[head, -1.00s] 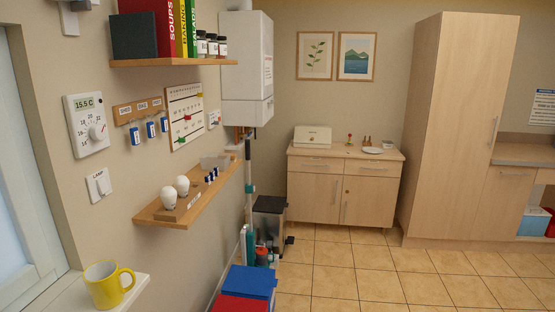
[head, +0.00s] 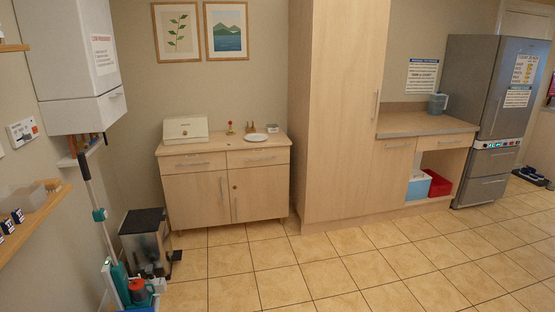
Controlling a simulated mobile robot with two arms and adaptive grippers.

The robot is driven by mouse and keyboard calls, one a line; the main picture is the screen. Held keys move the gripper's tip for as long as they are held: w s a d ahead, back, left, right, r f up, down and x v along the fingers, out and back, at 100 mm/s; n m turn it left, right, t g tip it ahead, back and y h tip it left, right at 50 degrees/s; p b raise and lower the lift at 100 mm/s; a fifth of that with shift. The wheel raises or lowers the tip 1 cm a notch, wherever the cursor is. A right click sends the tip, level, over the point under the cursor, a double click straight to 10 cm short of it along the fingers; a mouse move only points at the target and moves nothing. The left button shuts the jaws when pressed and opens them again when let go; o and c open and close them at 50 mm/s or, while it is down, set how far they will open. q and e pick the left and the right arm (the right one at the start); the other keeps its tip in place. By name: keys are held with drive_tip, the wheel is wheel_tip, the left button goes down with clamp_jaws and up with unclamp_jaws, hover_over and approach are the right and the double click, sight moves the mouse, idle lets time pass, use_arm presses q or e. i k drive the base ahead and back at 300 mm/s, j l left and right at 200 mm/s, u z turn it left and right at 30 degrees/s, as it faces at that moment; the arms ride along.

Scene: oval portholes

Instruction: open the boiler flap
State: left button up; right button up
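The white boiler (head: 72,62) hangs on the left wall in the head view. Its lower front section, which looks like the flap (head: 98,110), has a small grey handle (head: 116,94) near its upper edge on the right-hand face. The flap looks shut. Neither of my grippers is in the view.
A wooden shelf (head: 34,222) juts from the left wall. A sideboard (head: 226,180) and tall cupboard (head: 338,115) line the back. The tiled floor (head: 350,268) in front is clear.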

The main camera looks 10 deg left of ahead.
sight(112, 104)
drive_tip(key=i+u, duration=0.15)
drive_tip(key=i, duration=0.4)
drive_tip(key=i+u, duration=0.2)
drive_tip(key=i, duration=0.35)
drive_tip(key=i+l+u, duration=0.15)
drive_tip(key=i, duration=0.4)
drive_tip(key=l, duration=0.1)
